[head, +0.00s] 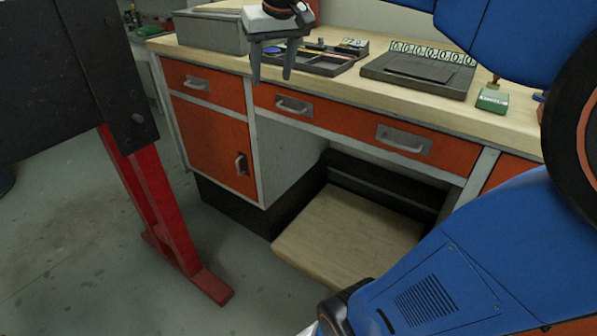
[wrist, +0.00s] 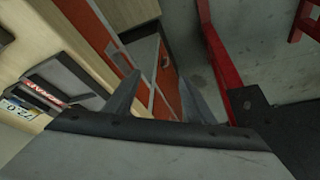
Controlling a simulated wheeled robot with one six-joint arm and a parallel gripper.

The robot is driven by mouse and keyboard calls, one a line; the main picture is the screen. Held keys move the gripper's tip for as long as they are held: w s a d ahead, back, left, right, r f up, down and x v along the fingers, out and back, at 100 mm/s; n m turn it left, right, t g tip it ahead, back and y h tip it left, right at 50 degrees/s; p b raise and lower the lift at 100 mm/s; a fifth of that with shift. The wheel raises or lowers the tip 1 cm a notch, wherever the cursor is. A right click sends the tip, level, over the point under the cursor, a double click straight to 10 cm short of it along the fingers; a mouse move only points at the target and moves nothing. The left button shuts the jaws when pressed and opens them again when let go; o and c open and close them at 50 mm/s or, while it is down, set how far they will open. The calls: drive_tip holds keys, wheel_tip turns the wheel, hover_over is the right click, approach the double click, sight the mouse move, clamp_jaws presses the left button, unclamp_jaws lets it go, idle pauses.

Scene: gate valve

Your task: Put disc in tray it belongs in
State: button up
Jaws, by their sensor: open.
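My gripper (head: 272,78) is open and empty, pointing down in front of the workbench's front edge. Its two fingers also show apart in the wrist view (wrist: 158,76), with nothing between them. A dark compartment tray (head: 318,65) lies on the bench, partly behind the fingers. A small blue, round-looking thing (head: 271,50) shows in it beside the gripper; I cannot tell whether it is the disc. A flat dark tray (head: 420,82) with a row of green-and-white number tags lies to its right. No other disc can be made out.
A grey open bin (head: 208,35) stands at the bench's left end. A small green box (head: 492,99) sits near the front edge at right. The bench has orange drawers (head: 290,105). A red stand (head: 160,215) occupies the left floor. A wooden board (head: 350,235) juts out below.

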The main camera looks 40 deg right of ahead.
drive_tip(key=s+a+f+n, duration=0.1)
drive_tip(key=s+a+f, duration=0.2)
drive_tip(key=s+f, duration=0.7)
drive_tip(key=s+a+f+n, duration=0.1)
drive_tip(key=s+a+f, duration=0.2)
drive_tip(key=s+f, duration=0.6)
wheel_tip(320, 180, down, 4)
drive_tip(key=shift+s+a+r+y, duration=0.1)
drive_tip(key=shift+s+a+y, duration=0.2)
drive_tip(key=shift+s+y, duration=0.1)
